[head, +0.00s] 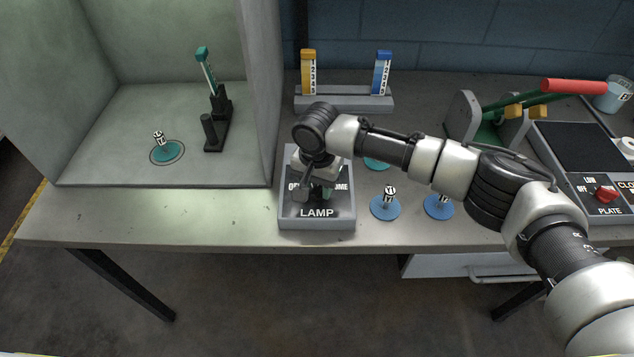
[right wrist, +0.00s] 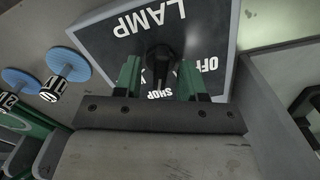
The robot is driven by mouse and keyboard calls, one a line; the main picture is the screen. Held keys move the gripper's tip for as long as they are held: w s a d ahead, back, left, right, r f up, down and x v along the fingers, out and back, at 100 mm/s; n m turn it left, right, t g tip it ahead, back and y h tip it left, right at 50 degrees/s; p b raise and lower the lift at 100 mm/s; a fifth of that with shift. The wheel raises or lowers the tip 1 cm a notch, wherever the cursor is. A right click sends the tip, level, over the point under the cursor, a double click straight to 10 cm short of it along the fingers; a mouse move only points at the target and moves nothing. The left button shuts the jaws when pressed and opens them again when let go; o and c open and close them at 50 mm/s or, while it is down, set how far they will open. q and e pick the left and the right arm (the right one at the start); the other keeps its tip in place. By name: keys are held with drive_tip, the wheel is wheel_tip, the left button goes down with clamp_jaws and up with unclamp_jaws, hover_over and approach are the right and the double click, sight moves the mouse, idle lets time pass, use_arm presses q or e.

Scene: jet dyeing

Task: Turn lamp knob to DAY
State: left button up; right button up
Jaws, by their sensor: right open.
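The grey lamp box (head: 317,223) stands at the front edge of the table, with a black face lettered LAMP. Its black knob (right wrist: 160,55) shows in the right wrist view; in the head view my arm hides it. My right gripper (head: 314,192) is over the box. In the right wrist view its green fingers (right wrist: 160,80) are open, one on each side of the knob; I cannot tell whether they touch it. OFF and SHOP are readable there, and other lettering is partly hidden. The knob's pointed setting cannot be made out. My left gripper is not in view.
A light booth (head: 100,160) with a teal disc (head: 167,152) stands at left. Blue discs (head: 385,208) lie right of the lamp box. A rack (head: 345,101) with two strips is behind. A plate unit with a red knob (head: 606,194) is at right.

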clamp_jaws()
